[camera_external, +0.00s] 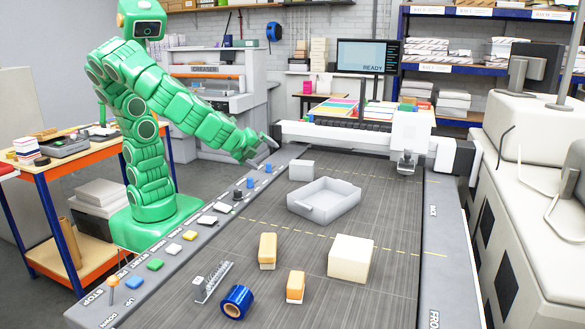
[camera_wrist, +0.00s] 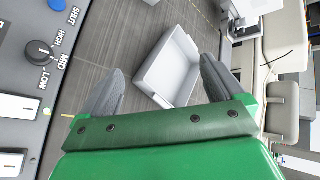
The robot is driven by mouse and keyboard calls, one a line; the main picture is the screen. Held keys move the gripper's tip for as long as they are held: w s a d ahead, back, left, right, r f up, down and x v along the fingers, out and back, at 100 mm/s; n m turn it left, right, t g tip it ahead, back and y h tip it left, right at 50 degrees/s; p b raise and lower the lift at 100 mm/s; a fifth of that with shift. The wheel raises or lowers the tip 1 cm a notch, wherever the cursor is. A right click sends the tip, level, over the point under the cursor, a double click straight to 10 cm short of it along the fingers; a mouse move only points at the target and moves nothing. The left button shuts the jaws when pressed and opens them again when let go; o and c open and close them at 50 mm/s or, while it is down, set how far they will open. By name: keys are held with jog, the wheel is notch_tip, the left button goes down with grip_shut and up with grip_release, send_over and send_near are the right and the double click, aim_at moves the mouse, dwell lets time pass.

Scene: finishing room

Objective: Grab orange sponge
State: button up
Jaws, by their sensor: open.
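Two small orange blocks lie on the grey table bed in the external view. One is a tan-orange block (camera_external: 267,251); the other, nearer the camera, is a brighter orange block with a pale band (camera_external: 295,287). I cannot tell for certain which is the sponge. My gripper (camera_external: 267,151) is open and empty above the far left edge of the bed, well apart from both blocks. In the wrist view my gripper (camera_wrist: 162,72) has its two grey fingers spread, with a grey tray beyond them. Neither orange block shows in the wrist view.
The grey tray (camera_external: 324,208) sits mid-bed, with a small light grey box (camera_external: 301,170) behind it. A cream block (camera_external: 350,259), a blue tape roll (camera_external: 236,301) and a grey comb-like rack (camera_external: 214,282) are near the orange blocks. A control strip (camera_external: 181,243) lines the left edge.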

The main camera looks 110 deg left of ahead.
jog(key=w+d+m+t, duration=0.4)
jog(key=w+d+m, duration=0.25)
jog(key=w, duration=0.25)
jog(key=m+t+h, duration=0.5)
jog(key=m+h, duration=0.2)
jog(key=m, duration=1)
send_near(291, 279)
jog(key=shift+w+a+f, duration=0.1)
jog(key=shift+w+f, duration=0.05)
jog(key=shift+w, duration=0.45)
jog(key=shift+x, duration=3.3)
jog(key=shift+f+x, duration=0.2)
jog(key=shift+x, duration=2.4)
jog(key=shift+s+a, duration=0.1)
jog(key=shift+a, duration=0.05)
jog(key=c, duration=1)
jog(key=shift+r, duration=0.1)
jog(key=shift+c, duration=0.2)
